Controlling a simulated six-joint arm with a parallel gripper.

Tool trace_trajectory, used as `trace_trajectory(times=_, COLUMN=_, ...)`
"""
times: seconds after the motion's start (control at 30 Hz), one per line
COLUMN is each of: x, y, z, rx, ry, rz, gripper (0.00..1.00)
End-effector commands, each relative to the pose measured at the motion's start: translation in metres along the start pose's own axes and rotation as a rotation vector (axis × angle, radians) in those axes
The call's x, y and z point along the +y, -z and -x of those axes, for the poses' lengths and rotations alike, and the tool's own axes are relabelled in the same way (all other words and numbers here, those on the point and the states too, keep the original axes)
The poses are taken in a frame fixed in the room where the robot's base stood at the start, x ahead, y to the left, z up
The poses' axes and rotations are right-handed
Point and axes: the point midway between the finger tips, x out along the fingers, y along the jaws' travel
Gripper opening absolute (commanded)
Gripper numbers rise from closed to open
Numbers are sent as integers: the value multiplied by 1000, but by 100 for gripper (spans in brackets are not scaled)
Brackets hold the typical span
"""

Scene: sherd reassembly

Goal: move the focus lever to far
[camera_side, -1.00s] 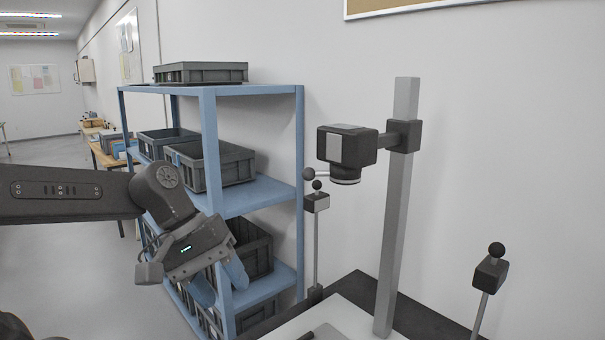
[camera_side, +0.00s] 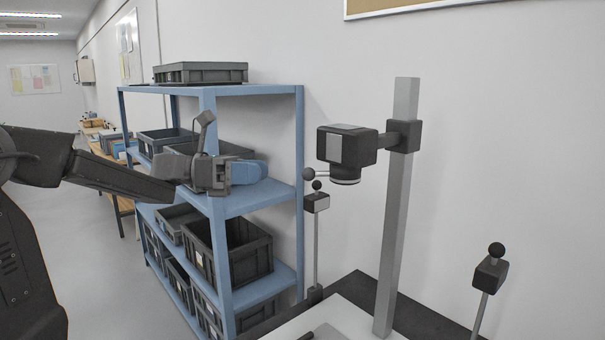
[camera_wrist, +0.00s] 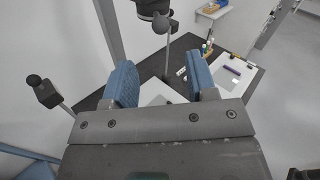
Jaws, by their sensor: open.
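The camera (camera_side: 347,147) hangs from a grey column, lens down. The focus lever (camera_side: 309,174) is a thin rod with a dark ball knob, sticking out to the left from the lens. In the wrist view, a dark ball that looks like its knob (camera_wrist: 160,23) shows at the top, just below the camera (camera_wrist: 152,5). My gripper (camera_side: 258,171) is left of the knob at about its height, apart from it, with blue fingers pointing right. In the wrist view my gripper (camera_wrist: 163,80) has its fingers spread with nothing held. No near or far marks are readable.
A ball-topped post (camera_side: 316,202) stands just below the knob, and another post (camera_side: 490,274) stands at the right. The grey column (camera_side: 398,220) rises from a dark-edged table. A blue shelf (camera_side: 210,200) with grey bins is behind my gripper.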

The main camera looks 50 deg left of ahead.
Motion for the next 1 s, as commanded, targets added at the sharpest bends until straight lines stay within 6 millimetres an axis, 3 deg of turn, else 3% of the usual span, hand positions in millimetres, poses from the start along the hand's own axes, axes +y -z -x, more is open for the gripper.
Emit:
trace_trajectory(times=0.2, x=-2, y=1, z=-45, rx=4, ry=7, rz=-1, gripper=52)
trace_trajectory(times=0.43, x=-1, y=0, z=-80, rx=3, ry=3, rz=-2, gripper=52)
trace_trajectory(times=0.6, x=-1, y=1, z=-92, rx=3, ry=1, rz=-3, gripper=52)
trace_trajectory(times=0.9, x=0, y=0, z=-93, rx=2, ry=-1, rz=-3, gripper=52)
trace_trajectory(times=1.0, x=0, y=0, z=-93, rx=2, ry=-1, rz=-3, gripper=44)
